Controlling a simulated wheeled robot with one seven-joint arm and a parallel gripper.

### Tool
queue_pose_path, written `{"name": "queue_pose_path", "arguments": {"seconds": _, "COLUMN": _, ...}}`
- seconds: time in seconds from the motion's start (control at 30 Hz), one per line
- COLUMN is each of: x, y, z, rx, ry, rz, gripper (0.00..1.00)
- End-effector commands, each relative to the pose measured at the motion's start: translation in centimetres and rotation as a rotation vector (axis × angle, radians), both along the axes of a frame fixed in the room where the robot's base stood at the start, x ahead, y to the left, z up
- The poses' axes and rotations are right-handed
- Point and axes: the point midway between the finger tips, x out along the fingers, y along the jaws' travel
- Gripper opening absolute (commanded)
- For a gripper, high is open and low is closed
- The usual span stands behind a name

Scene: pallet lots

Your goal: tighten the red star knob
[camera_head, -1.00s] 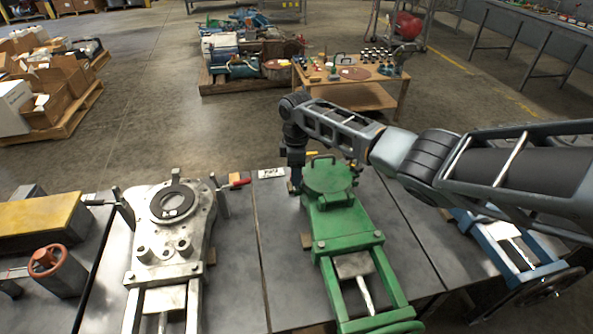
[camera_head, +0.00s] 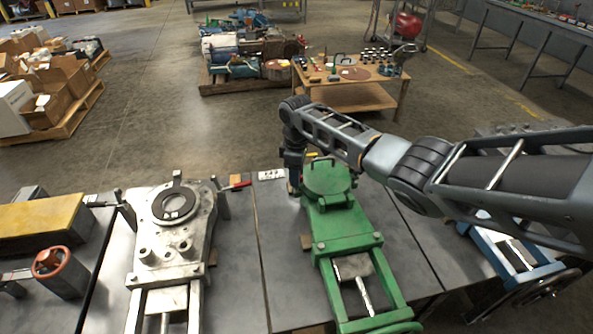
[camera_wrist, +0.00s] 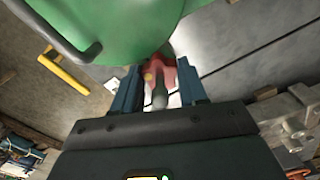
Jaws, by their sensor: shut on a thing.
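The red star knob (camera_wrist: 158,72) shows in the wrist view beside the green machine's rounded body (camera_wrist: 105,25). My gripper (camera_wrist: 160,88) is shut on the knob, with one blue-grey finger on each side. A grey rounded stub shows in front of the knob's middle. In the head view, my gripper (camera_head: 294,186) points down at the left far side of the green machine (camera_head: 341,216). The knob is hidden there behind my gripper and wrist.
A grey machine (camera_head: 170,235) stands left on the bench, with a red-handled lever (camera_head: 236,185). A white card (camera_head: 271,175) lies left of my gripper. A yellow handle (camera_wrist: 64,73) lies near the green body. A blue machine (camera_head: 520,268) stands right.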

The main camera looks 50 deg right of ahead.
Motion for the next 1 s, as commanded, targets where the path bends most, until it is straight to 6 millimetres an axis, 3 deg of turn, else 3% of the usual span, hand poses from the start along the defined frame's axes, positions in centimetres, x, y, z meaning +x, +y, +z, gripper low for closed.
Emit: {"name": "queue_pose_path", "arguments": {"seconds": 1.0, "x": -0.02, "y": 0.24, "z": 0.02, "rx": 0.0, "ry": 0.002, "rz": -0.914, "gripper": 0.12}}
